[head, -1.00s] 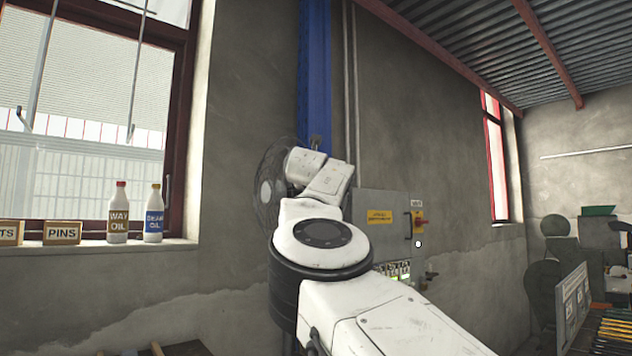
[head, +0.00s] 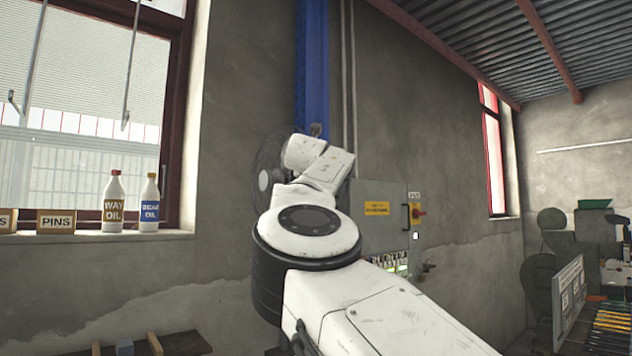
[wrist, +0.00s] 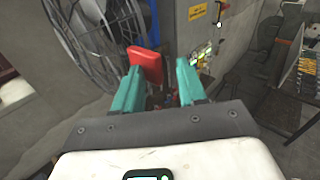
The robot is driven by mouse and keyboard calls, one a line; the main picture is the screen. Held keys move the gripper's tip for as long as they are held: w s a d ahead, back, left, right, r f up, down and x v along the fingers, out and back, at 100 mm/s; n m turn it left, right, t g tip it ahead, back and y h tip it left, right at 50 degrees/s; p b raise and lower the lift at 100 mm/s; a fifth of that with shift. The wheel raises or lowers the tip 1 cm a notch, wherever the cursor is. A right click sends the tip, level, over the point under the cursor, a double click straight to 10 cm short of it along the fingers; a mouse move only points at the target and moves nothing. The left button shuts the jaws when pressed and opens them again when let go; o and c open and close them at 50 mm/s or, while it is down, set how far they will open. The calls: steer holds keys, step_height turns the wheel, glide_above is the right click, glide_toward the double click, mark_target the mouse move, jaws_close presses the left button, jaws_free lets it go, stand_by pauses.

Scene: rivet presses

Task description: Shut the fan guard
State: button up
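The fan guard (wrist: 95,50), a round dark wire cage, fills the upper left of the wrist view. In the head view the fan guard (head: 268,165) shows only partly, behind my arm. A red tab (wrist: 146,65) stands at the right edge of the cage in the wrist view. My gripper (wrist: 158,70) has its two teal fingers apart, with the tab ahead of them, nearer the left finger. I cannot tell whether finger and tab touch. The gripper is hidden behind my arm in the head view.
A grey electrical cabinet (head: 379,222) with a red switch is on the wall right of the fan. A blue column (head: 313,70) rises behind it. Bottles (head: 149,205) and a PINS box (head: 56,221) stand on the left sill. A bench with tools (head: 607,325) is at right.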

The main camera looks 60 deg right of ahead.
steer(key=b+v, duration=0.5)
steer(key=v, duration=0.4)
steer(key=shift+w+a, duration=0.25)
steer(key=shift+w, duration=0.1)
